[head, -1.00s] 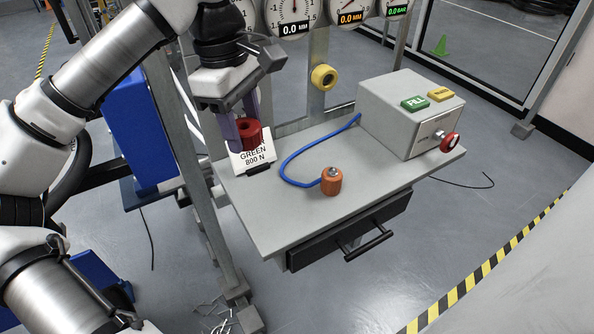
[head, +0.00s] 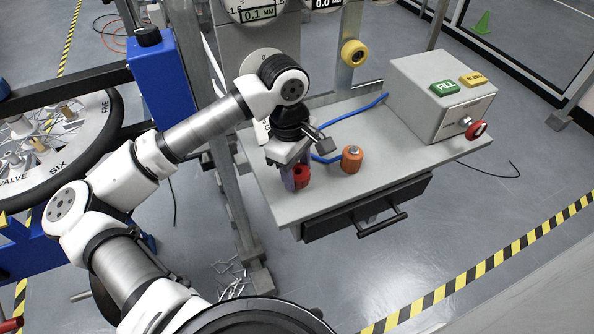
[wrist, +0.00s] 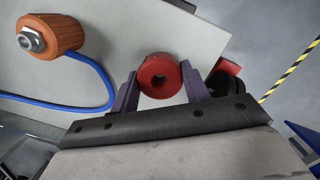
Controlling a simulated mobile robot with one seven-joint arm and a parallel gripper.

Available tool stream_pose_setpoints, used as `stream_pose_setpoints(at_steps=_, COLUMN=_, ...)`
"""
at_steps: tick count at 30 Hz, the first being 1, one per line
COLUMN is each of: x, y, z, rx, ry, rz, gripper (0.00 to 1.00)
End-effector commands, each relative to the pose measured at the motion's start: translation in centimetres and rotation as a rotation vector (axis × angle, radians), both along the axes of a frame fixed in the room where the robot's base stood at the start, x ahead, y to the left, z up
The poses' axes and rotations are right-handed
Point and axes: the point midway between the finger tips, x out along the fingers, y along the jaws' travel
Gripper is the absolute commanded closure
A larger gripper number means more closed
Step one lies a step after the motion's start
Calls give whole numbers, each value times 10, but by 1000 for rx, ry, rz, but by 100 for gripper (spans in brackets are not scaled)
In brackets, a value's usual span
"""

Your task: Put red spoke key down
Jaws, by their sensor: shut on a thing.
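The red spoke key (head: 301,175) is a thick red ring-shaped piece with a dark hole, held between the purple fingers of my gripper (head: 295,180). In the head view it is low over, or at, the left front part of the grey bench top (head: 345,199); I cannot tell whether it touches. In the wrist view the red spoke key (wrist: 160,76) sits between the two fingers of my gripper (wrist: 161,84), with the bench top behind it. My gripper is shut on it.
An orange knob-like piece (head: 352,160) on a blue hose (head: 345,143) stands right of my gripper. A grey control box (head: 437,105) with a red button (head: 476,129) is at the bench's right. A drawer (head: 367,208) is under the front edge. A spoked wheel (head: 50,150) is at left.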

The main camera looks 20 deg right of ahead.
Motion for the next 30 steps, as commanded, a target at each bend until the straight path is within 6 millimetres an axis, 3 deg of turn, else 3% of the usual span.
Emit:
stream_pose_setpoints(at_steps=4, x=0, y=0, z=-16, rx=-1, ry=2, rz=0, gripper=81)
stream_pose_setpoints(at_steps=18, x=0, y=0, z=-22, rx=0, ry=-1, rz=0, gripper=81)
stream_pose_setpoints(at_steps=19, x=0, y=0, z=-21, rx=-1, ry=-1, rz=0, gripper=50)
stream_pose_setpoints(at_steps=21, x=0, y=0, z=-20, rx=-1, ry=-1, rz=0, gripper=41)
stream_pose_setpoints(at_steps=23, x=0, y=0, z=-20, rx=-1, ry=-1, rz=0, gripper=33)
stream_pose_setpoints(at_steps=30, x=0, y=0, z=-20, rx=0, ry=0, rz=1, gripper=32)
